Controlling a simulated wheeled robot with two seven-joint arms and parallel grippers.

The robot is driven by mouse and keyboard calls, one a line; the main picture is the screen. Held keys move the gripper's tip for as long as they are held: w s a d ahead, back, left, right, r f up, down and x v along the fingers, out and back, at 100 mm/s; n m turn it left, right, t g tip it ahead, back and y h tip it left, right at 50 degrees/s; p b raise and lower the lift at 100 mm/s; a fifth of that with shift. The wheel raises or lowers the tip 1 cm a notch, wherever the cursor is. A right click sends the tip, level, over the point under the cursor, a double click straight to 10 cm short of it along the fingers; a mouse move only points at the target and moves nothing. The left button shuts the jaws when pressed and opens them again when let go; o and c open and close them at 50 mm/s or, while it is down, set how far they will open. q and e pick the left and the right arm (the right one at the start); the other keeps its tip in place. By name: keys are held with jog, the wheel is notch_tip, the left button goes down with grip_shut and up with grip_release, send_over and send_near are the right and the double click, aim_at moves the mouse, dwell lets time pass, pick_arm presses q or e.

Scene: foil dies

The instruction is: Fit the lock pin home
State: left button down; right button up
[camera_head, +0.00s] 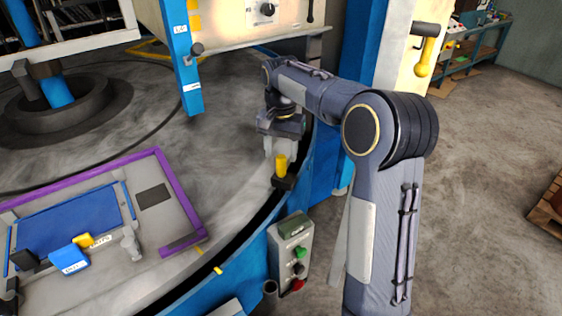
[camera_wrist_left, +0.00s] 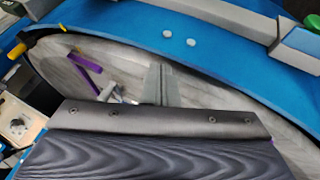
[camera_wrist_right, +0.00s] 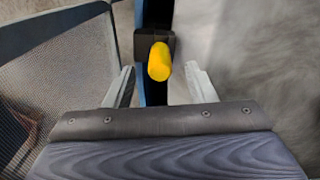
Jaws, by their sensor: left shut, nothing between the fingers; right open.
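The lock pin (camera_head: 281,165), a yellow rounded handle, stands in a black block (camera_head: 284,182) at the rim of the round table. My right gripper (camera_head: 281,150) is above it, pointing down, with its fingers open. In the right wrist view the yellow pin (camera_wrist_right: 160,62) shows between the two spread fingers, apart from both, with the black block (camera_wrist_right: 145,45) behind it. How deep the pin sits in the block is hidden. My left gripper (camera_wrist_left: 160,82) is shut and empty in the left wrist view; it is outside the head view.
A purple-edged plate (camera_head: 180,190) with a blue panel lies on the round grey table (camera_head: 225,160). A yellow-ended handle (camera_head: 424,60) hangs on the machine at the upper right.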

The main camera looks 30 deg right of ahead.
jog(key=shift+r, duration=1.25)
jog(key=shift+s+r, duration=0.1)
jog(key=shift+s, duration=0.1)
jog(key=s+a+r+n+t+y, duration=0.1)
jog(key=s+a+n+t, duration=0.1)
jog(key=s, duration=0.6)
jog(key=s+a+r+n+t+y, duration=0.1)
jog(key=s+a+n+y, duration=0.1)
jog(key=s, duration=0.6)
jog(key=s+a+f+n+t, duration=0.1)
jog(key=s+a+f, duration=0.2)
jog(key=s, duration=0.3)
jog(key=s+a+f+n+t, duration=0.1)
jog(key=s+a+f+n, duration=0.1)
jog(key=s, duration=0.4)
jog(key=shift+s+a+f+n+t+y, duration=0.35)
jog(key=shift+a+f, duration=0.55)
jog(key=shift+a, duration=0.35)
